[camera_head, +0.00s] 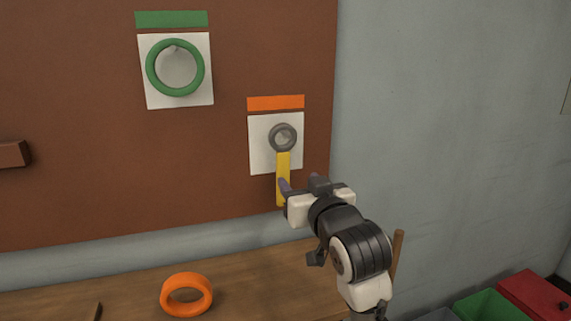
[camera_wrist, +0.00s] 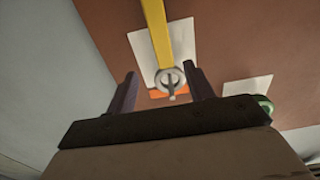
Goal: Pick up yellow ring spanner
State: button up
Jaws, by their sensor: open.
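The yellow ring spanner (camera_head: 283,176) hangs upright on the brown board, its grey ring end (camera_head: 283,137) at the top over a white card under an orange label. My gripper (camera_head: 301,184) is open and empty in front of the board, beside the lower part of the yellow handle in the head view. In the wrist view the yellow handle (camera_wrist: 157,32) runs up from the ring end (camera_wrist: 170,82), which shows between my two dark fingers (camera_wrist: 160,75). A peg shows through the ring. I cannot tell whether a finger touches the spanner.
A green ring (camera_head: 151,67) hangs on another white card at upper left. An orange ring (camera_head: 187,295) lies on the wooden bench (camera_head: 250,285) below. Green (camera_head: 490,305) and red (camera_head: 535,293) bins stand at lower right. The grey wall right of the board is bare.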

aim_at(284, 161)
jog(key=x, duration=0.4)
jog(key=shift+w+a+p, duration=0.15)
jog(key=shift+w+p, duration=0.2)
jog(key=shift+p, duration=0.05)
jog(key=p+x, duration=0.2)
jog(key=x, duration=0.3)
jog(key=shift+s+a+r, duration=0.1)
jog(key=shift+a, duration=0.1)
grip_shut()
jog(key=shift+r, duration=0.45)
jog(key=shift+s+d+r+b, duration=0.1)
jog(key=shift+s+r+b, duration=0.05)
jog(key=shift+b, duration=0.15)
jog(key=b+v, duration=0.3)
jog(key=v, duration=1.4)
jog(key=shift+s+r+b, duration=0.2)
jog(key=shift+b, duration=0.1)
